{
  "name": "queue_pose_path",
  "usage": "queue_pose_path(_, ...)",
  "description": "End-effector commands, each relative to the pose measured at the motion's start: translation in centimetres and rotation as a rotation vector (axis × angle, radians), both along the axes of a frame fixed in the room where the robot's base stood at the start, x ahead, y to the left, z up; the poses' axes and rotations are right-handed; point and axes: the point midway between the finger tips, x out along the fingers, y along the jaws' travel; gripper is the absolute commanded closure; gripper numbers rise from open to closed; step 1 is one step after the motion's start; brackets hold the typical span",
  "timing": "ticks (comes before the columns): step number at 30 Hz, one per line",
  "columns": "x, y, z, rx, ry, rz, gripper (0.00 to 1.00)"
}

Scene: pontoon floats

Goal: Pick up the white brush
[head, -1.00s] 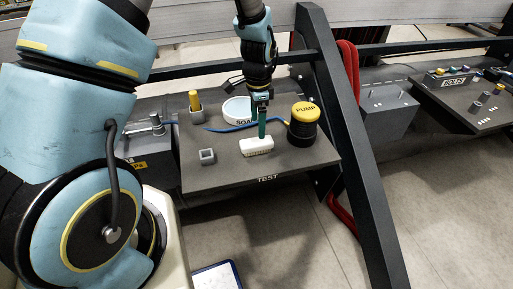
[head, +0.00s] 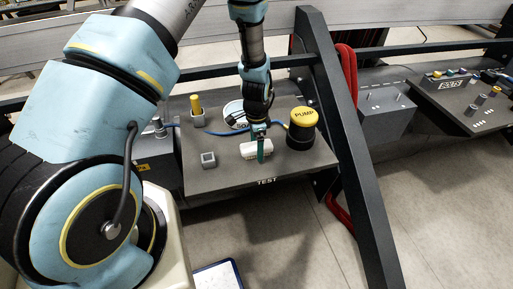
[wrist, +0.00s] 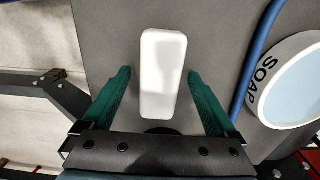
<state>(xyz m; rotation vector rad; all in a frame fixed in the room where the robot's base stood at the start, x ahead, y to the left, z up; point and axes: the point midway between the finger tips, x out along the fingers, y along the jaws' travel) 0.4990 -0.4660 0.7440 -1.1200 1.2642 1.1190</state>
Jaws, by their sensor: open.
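The white brush (head: 249,150) lies on the dark panel marked TEST (head: 230,180) in the head view. My gripper (head: 261,152) is right above it, and its green fingers hide part of the brush. In the wrist view the brush (wrist: 162,75) is a pale rounded block, long side up the picture. The green fingers of my gripper (wrist: 160,88) stand open, one on each side of the brush's lower part, with a gap on both sides. I cannot tell how far above the panel the fingertips are.
The soap dish (wrist: 292,80) and a blue hose (wrist: 252,55) are right of the brush in the wrist view. A yellow-topped PUMP button (head: 302,127), a small grey square socket (head: 208,159) and a yellow peg (head: 196,106) stand around it. A dark slanted beam (head: 345,150) is at right.

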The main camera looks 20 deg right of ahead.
Motion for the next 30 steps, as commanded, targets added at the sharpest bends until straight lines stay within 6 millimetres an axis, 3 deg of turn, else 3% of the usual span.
queue_pose_path(4,0.01,0.0,-0.01,0.0,0.0,0.0,0.07)
queue_pose_path(27,0.0,0.0,0.02,0.0,0.0,0.0,0.94)
queue_pose_path(30,0.0,0.0,0.02,0.0,0.0,0.0,1.0)
